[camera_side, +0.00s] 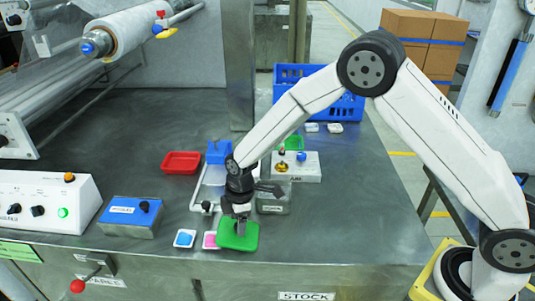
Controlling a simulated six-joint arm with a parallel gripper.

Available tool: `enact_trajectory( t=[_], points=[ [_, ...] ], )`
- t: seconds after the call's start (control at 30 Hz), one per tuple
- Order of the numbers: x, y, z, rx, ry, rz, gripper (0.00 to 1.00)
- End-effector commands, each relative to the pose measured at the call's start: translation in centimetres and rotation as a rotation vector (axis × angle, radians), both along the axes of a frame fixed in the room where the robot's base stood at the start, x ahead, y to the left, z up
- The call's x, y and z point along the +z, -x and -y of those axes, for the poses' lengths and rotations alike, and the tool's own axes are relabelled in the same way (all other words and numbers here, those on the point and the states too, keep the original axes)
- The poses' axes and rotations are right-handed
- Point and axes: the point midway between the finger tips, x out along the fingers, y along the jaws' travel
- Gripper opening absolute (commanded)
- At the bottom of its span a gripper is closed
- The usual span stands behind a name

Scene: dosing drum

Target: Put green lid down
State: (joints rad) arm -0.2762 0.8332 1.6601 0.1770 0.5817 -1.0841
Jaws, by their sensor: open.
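The green lid (249,243) lies near the front edge of the grey steel table, close to two small dishes. My gripper (240,226) points down right over the green lid and is open. Its fingertips overlap the lid in this view, so I cannot tell whether they touch it. The gripper hides part of the lid's middle.
Small dishes with blue (184,238) and pink (209,240) contents sit left of the lid. A clear container (273,205) stands close behind it. A red tray (180,162), blue box (130,218) and blue crate (345,108) stand farther off. The table right of the lid is clear.

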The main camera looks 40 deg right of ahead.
Motion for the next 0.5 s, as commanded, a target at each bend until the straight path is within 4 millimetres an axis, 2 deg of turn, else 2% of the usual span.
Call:
enact_trajectory(
  t=[0.27,0.5],
  points=[
    [3.1,0.1,0.4,0.000,-0.001,0.003,0.77],
    [6.9,0.2,0.8,0.000,-0.001,0.003,0.77]
  ],
)
